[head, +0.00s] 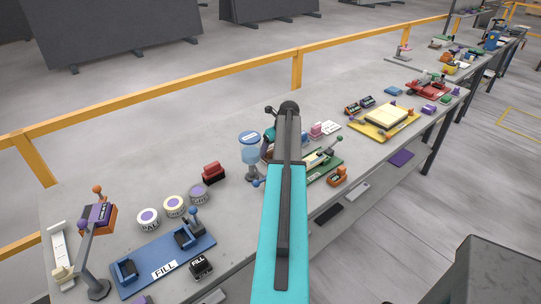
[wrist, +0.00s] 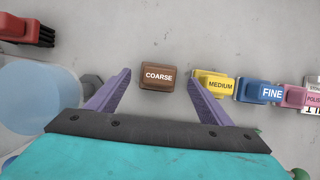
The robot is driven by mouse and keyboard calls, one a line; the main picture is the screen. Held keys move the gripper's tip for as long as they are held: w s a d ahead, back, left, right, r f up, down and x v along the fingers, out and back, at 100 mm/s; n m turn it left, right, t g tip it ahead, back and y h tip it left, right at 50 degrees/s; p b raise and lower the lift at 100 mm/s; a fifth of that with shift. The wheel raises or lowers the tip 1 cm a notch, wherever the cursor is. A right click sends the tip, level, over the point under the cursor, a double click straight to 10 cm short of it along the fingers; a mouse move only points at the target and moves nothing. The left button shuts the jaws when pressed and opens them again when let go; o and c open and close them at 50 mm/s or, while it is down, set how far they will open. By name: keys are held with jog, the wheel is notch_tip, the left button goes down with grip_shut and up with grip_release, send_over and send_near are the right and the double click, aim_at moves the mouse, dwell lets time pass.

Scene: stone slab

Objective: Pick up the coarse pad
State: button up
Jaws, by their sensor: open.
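The coarse pad (wrist: 158,75) is a brown block labelled COARSE, lying on the grey bench top in the wrist view. My gripper (wrist: 159,81) is open, with one purple finger to the left of the pad and the other to its right. Both fingers look apart from the pad; the height between them and the bench is hard to tell. In the head view my teal and dark arm hides most of the spot where the pad lies.
A yellow MEDIUM pad (wrist: 215,84) sits close by the right finger, with a blue FINE pad (wrist: 262,91) beyond it. A blue-topped dispenser (head: 250,150) stands left of my arm. A red brush-like block (head: 213,172) lies farther left. Bare bench lies behind the coarse pad.

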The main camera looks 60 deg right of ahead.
aim_at(271, 150)
jog(key=shift+p+x, duration=0.65)
jog(key=shift+x, duration=1.05)
jog(key=shift+a, duration=0.1)
jog(key=c, duration=1.2)
jog(key=shift+o, duration=0.2)
jog(key=shift+r, duration=0.2)
jog(key=shift+r+b, duration=1.75)
jog(key=shift+r, duration=3.1)
